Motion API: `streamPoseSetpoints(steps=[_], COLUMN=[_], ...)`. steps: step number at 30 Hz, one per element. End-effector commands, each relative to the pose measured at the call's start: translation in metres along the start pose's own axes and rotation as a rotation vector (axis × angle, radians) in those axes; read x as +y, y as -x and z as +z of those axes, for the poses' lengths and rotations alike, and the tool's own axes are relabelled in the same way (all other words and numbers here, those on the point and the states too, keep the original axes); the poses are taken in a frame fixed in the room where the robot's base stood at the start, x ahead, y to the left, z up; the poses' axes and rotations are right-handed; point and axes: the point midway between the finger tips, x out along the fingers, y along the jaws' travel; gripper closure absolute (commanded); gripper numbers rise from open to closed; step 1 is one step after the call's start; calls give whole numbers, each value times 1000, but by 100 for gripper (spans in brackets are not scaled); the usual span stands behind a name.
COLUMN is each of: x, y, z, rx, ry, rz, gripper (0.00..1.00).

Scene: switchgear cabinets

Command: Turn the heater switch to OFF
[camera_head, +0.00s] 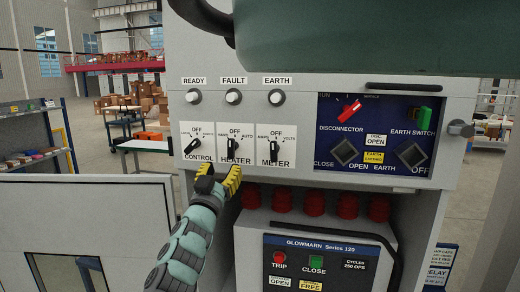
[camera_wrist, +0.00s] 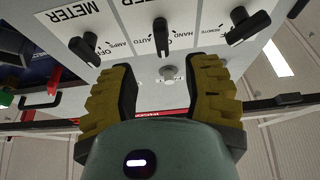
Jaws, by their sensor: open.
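The heater switch (camera_head: 234,146) is a black rotary handle on a white plate marked OFF at the top, HAND at left and AUTO at right. Its handle stands close to upright; I cannot tell surely which mark it points to. It also shows in the wrist view (camera_wrist: 160,36), where the panel appears upside down. My gripper (camera_head: 219,174) is just below the plate in the head view. In the wrist view its yellow and black fingers (camera_wrist: 168,76) are spread apart, with nothing held. The heater switch lies beyond the fingertips, apart from them.
The control switch (camera_head: 192,145) and meter switch (camera_head: 274,150) flank the heater switch. A small silver knob (camera_wrist: 171,73) appears between my fingers in the wrist view. Red bushings (camera_head: 316,203) and a breaker front (camera_head: 318,262) are below. A blue disconnector panel (camera_head: 374,142) is at right.

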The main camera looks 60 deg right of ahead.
Motion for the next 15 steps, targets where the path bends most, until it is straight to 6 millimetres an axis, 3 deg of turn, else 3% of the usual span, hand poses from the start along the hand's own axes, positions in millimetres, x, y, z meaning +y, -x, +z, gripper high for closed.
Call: streamPoseSetpoints(steps=[6, 15], x=[-2, -2], y=[24, 31], z=[1, -1], rx=[-3, 1], ry=[-1, -1], rz=[-4, -5], gripper=[52, 52])
